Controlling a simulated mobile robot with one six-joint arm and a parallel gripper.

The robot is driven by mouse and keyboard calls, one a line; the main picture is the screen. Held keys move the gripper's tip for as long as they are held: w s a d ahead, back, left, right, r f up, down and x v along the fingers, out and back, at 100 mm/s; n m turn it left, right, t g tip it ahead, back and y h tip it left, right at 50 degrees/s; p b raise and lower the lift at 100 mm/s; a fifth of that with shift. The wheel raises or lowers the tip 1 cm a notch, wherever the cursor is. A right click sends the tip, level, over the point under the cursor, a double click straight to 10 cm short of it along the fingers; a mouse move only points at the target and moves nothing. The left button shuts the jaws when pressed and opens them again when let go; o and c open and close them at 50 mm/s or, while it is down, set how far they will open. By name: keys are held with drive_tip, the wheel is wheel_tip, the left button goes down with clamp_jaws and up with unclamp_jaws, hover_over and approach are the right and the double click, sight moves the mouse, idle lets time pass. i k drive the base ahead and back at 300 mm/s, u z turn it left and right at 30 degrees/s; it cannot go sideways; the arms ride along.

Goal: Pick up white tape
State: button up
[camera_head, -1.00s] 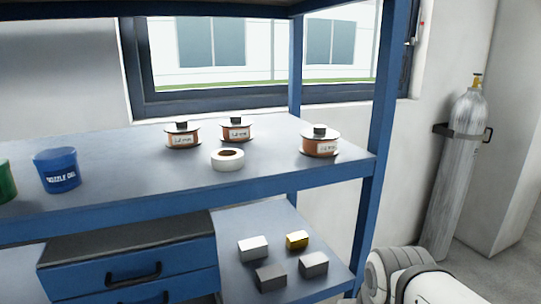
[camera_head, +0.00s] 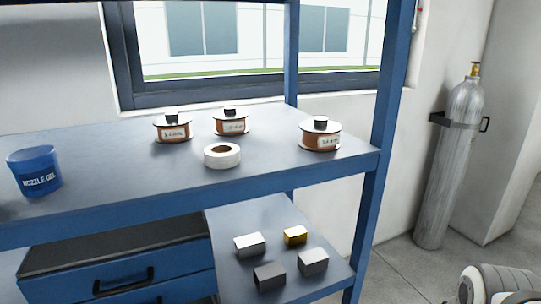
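The white tape (camera_head: 222,156) is a roll lying flat on the blue-edged grey shelf (camera_head: 110,160), near its front edge. Its round hole faces up. Nothing touches it. My gripper is not in view. A white and grey part of my arm (camera_head: 498,285) shows at the bottom right, well away from the tape.
Wire spools stand behind the tape (camera_head: 172,130), (camera_head: 232,123) and to its right (camera_head: 320,136). A blue nozzle gel tub (camera_head: 35,172) stands at left. A blue post (camera_head: 381,130) bounds the shelf at right. Several blocks lie below (camera_head: 270,276). A gas cylinder (camera_head: 450,160) stands at right.

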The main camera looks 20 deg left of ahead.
sight(222, 156)
drive_tip(key=z, duration=0.05)
drive_tip(key=k, duration=1.2)
drive_tip(key=u, duration=0.35)
drive_tip(key=i, duration=0.95)
